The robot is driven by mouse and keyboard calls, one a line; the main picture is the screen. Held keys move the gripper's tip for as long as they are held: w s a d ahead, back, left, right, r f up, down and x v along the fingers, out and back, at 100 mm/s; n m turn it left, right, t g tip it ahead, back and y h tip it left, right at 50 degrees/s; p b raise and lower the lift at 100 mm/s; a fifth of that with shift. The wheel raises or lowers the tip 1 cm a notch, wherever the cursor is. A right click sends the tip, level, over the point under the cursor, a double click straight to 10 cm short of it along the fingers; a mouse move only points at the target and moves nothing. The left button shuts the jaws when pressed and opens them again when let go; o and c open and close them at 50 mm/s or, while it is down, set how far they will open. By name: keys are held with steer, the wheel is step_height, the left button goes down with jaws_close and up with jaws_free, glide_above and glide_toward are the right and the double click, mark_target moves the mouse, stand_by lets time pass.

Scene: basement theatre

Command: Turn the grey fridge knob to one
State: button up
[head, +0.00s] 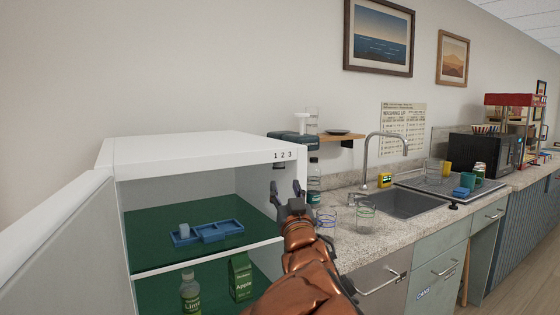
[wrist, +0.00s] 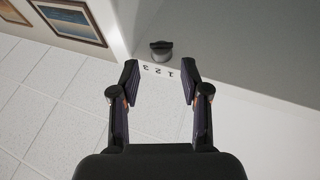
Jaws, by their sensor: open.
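The grey fridge knob (wrist: 161,50) is small and dark. It sits on the upper inside of the open white fridge (head: 200,152), by the printed numbers 1 2 3 (head: 283,155). The knob also shows in the head view (head: 279,166), just under the numbers. In the wrist view the numbers (wrist: 160,70) appear upside down. I cannot tell which number the knob points to. My gripper (head: 286,188) is open and empty, just below the knob. In the wrist view its fingers (wrist: 159,72) are spread, with the knob beyond the gap between them, apart from both.
The fridge door (head: 60,240) stands open at the left. Inside are a blue tray (head: 220,231), a lime bottle (head: 190,292) and an apple carton (head: 240,276). Glasses (head: 365,214) and a bottle (head: 313,182) stand on the counter (head: 385,232) right of my arm.

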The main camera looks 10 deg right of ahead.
mark_target(279, 167)
steer(key=shift+p+x, duration=0.6)
steer(key=shift+x, duration=3.35)
steer(key=shift+a+r, duration=0.1)
jaws_close()
